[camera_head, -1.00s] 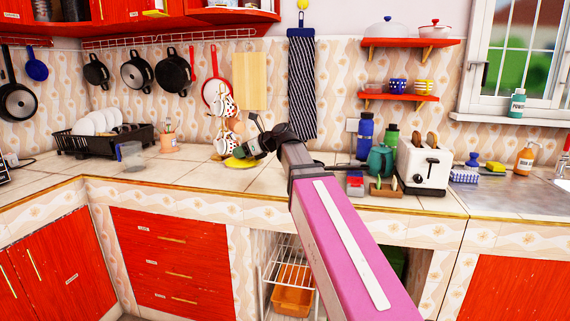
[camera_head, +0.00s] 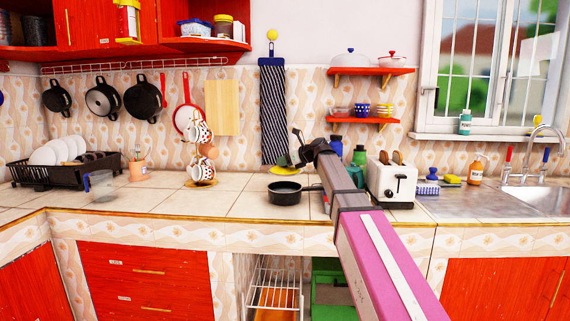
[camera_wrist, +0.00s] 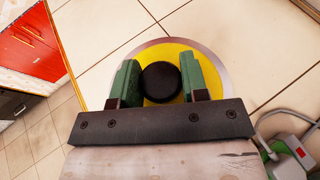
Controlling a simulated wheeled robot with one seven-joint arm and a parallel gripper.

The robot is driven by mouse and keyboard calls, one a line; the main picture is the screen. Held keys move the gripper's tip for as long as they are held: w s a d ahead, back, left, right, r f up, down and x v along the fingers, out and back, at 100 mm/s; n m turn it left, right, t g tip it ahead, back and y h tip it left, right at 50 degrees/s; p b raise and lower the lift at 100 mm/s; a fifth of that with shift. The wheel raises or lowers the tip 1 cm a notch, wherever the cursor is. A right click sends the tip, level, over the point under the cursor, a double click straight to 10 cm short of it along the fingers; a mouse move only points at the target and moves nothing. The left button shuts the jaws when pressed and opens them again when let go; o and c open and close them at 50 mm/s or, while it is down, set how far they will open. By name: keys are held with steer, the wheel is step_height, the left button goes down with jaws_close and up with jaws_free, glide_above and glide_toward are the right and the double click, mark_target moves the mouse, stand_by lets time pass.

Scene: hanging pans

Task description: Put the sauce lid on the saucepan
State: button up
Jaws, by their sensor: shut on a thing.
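The black saucepan (camera_head: 286,192) sits upright on the tiled counter, with its handle toward the right. The sauce lid is yellow with a grey rim and a black knob; it shows in the wrist view (camera_wrist: 160,48) and, partly, in the head view (camera_head: 283,161). My gripper (camera_wrist: 161,78) has its green fingers shut on either side of the knob. In the head view my gripper (camera_head: 297,157) holds the lid above and behind the saucepan in the picture. The exact gap between them cannot be told. My arm hides some of the counter behind it.
A mug stand (camera_head: 202,155) stands left of the saucepan. A white toaster (camera_head: 391,181) and bottles (camera_head: 359,155) stand to the right. A dish rack (camera_head: 66,165) and clear jug (camera_head: 101,185) are at the left. The counter front (camera_head: 190,207) is clear.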

steer(key=shift+f, duration=0.15)
stand_by(0.3)
steer(key=shift+f, duration=2.25)
steer(key=shift+f, duration=1)
stand_by(0.7)
stand_by(0.3)
steer(key=o, duration=1.2)
steer(key=shift+s, duration=0.1)
steer(key=v, duration=1)
steer(key=shift+s+d+r, duration=0.1)
steer(key=shift+d+r, duration=0.1)
steer(key=shift+d, duration=0.1)
step_height(320, 180, up, 6)
glide_above(298, 172)
steer(key=s+d, duration=0.2)
steer(key=d, duration=0.1)
steer(key=shift+w, duration=0.2)
